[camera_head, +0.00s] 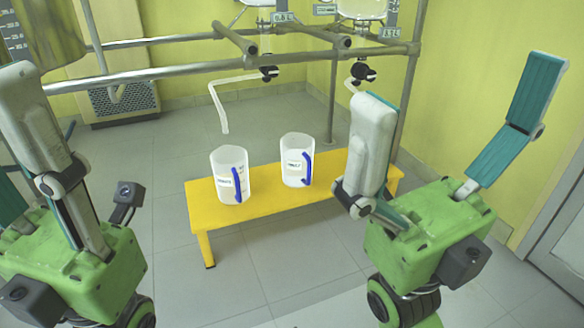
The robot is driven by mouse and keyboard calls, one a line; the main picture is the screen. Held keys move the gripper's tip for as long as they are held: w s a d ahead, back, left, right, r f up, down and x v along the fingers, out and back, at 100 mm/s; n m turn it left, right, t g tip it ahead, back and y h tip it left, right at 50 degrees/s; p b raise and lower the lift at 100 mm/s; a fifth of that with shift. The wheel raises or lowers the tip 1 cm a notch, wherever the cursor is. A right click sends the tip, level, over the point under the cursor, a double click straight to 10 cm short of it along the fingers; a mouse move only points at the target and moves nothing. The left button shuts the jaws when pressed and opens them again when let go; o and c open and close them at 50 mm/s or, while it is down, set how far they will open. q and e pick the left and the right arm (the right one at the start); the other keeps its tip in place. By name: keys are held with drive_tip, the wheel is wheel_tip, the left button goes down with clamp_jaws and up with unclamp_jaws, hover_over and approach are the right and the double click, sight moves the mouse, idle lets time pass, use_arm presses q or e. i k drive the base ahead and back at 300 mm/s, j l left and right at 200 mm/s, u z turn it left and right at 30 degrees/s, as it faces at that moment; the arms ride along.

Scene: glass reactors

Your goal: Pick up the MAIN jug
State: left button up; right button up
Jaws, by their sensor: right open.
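Two white translucent jugs with blue handles stand upright and apart on a yellow bench (262,212): a left jug (222,186) and a right jug (291,168). Each has a small label that I cannot read clearly, so I cannot tell which is the MAIN jug. My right gripper (458,85) is open and empty, right of the right jug, its fingers spread wide and covering part of the bench's right end. My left gripper (38,125) is left of both jugs, touching neither. It is partly out of frame, and I cannot tell its opening.
A metal pipe frame (180,72) stands behind the bench, with glass vessels (361,8) at the top. A bent white outlet tube (218,104) hangs behind the left jug. Black valves (362,72) sit on the frame. The floor before the bench is clear.

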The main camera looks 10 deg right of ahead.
sight(229, 163)
drive_tip(key=i+l+z, duration=0.15)
drive_tip(key=i+z, duration=0.15)
drive_tip(key=i, duration=0.25)
drive_tip(key=i+z, duration=0.25)
drive_tip(key=i, duration=0.25)
